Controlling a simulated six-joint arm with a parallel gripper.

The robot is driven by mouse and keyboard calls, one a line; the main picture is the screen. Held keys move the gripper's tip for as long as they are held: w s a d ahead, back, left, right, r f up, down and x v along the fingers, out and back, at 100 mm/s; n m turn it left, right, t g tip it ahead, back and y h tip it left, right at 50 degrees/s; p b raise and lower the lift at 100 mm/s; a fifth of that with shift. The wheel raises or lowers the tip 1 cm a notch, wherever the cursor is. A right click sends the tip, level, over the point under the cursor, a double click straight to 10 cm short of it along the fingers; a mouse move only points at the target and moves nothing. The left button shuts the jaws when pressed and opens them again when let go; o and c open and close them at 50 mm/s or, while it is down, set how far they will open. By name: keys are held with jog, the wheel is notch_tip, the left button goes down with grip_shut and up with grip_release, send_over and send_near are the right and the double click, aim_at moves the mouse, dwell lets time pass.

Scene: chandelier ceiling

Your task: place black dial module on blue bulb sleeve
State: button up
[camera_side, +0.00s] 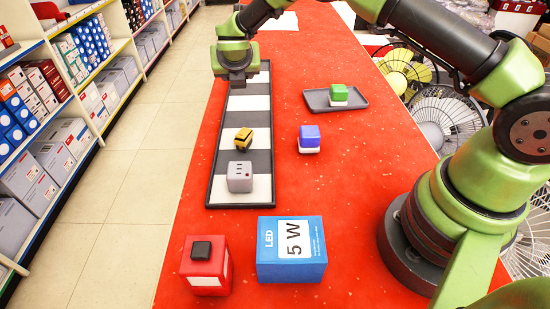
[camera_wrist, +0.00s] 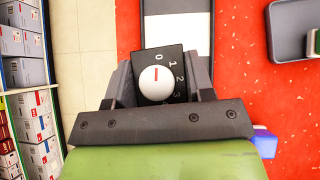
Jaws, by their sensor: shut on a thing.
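The black dial module (camera_wrist: 146,60) has a white round knob with a red mark and printed numbers. In the wrist view my gripper (camera_wrist: 160,78) is shut on it, with one finger at each side. In the side view my gripper (camera_side: 237,78) is over the far part of the striped tray, and the module cannot be clearly made out there. The blue bulb sleeve (camera_side: 306,263) is a blue box marked "LED 5 W" at the near end of the red counter. Its top is bare. My gripper is far from it.
The striped tray (camera_side: 258,103) holds a yellow-black block (camera_side: 243,141) and a grey block (camera_side: 240,178). A blue-white block (camera_side: 309,138) stands right of it. A dark tray (camera_side: 355,101) holds a green-white block (camera_side: 338,94). A red box (camera_side: 207,279) with a black piece (camera_side: 201,249) stands beside the sleeve.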

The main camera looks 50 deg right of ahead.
jog(key=s+a+f+m+g+h, duration=0.1)
jog(key=s+a+m+g+h, duration=0.25)
jog(key=s+m+g, duration=0.55)
notch_tip(320, 180, up, 8)
jog(key=m+g+y, duration=0.2)
jog(key=m+y, duration=1.5)
jog(key=m, duration=1.6)
send_over(282, 261)
jog(key=w+d, duration=0.1)
jog(key=d, duration=0.2)
jog(key=shift+t+y, duration=0.25)
jog(key=shift+t, duration=0.05)
jog(key=shift+w+d+f, duration=0.1)
jog(key=shift+f, duration=2.35)
jog(key=shift+w+f, duration=0.1)
jog(key=shift+f, duration=2.35)
jog(key=shift+f, duration=0.1)
jog(key=o, duration=1)
